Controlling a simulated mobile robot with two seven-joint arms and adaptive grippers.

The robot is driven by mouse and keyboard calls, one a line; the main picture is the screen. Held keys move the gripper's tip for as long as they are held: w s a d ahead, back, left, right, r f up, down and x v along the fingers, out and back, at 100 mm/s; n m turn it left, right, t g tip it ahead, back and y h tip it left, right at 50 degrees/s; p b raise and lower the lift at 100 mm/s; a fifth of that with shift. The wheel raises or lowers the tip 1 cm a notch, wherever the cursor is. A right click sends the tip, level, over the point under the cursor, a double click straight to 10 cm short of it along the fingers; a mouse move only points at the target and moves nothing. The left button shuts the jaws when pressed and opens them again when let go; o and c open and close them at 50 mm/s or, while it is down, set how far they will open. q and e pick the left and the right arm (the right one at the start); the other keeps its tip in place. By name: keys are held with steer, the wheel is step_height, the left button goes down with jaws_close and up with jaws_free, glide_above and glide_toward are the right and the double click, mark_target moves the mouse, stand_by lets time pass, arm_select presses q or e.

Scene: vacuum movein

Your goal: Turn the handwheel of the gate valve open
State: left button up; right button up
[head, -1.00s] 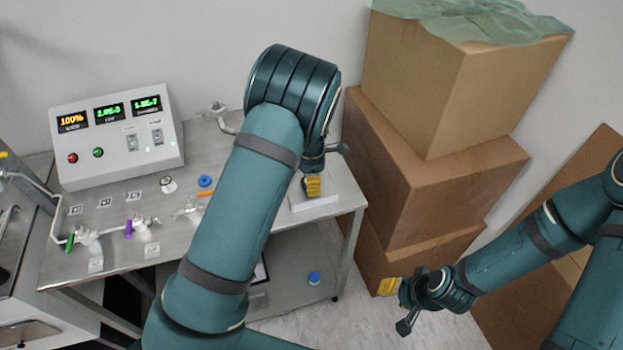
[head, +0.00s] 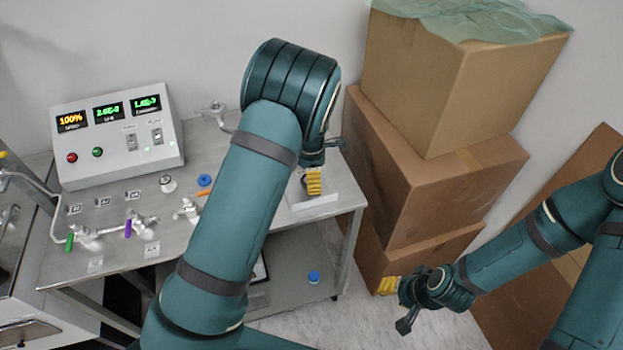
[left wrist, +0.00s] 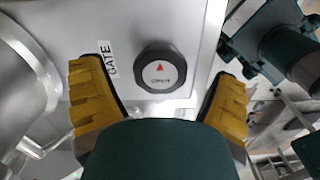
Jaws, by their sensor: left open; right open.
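The gate valve's handwheel (left wrist: 161,67) is a dark round knob with a grey face and a red arrow, in the left wrist view. It stands on a pale block beside a label reading GATE (left wrist: 110,58). My left gripper (left wrist: 160,105) is open, with one yellow finger on each side of the knob and a visible gap to it. In the head view my left gripper (head: 314,183) is over the white block (head: 312,200) at the table's right end, and the knob is hidden there. My right gripper (head: 396,300) is open and empty, low in front of the boxes.
A control box (head: 118,135) with displays stands on the metal table (head: 115,220). Small valves with green and purple handles (head: 128,228) lie at the left. Stacked cardboard boxes (head: 430,180) stand close to the table's right end. A blue cap (head: 314,278) is on the lower shelf.

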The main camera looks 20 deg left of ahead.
arm_select(q)
step_height(320, 180, up, 11)
stand_by(0.3)
steer(key=shift+f, duration=0.15)
stand_by(0.3)
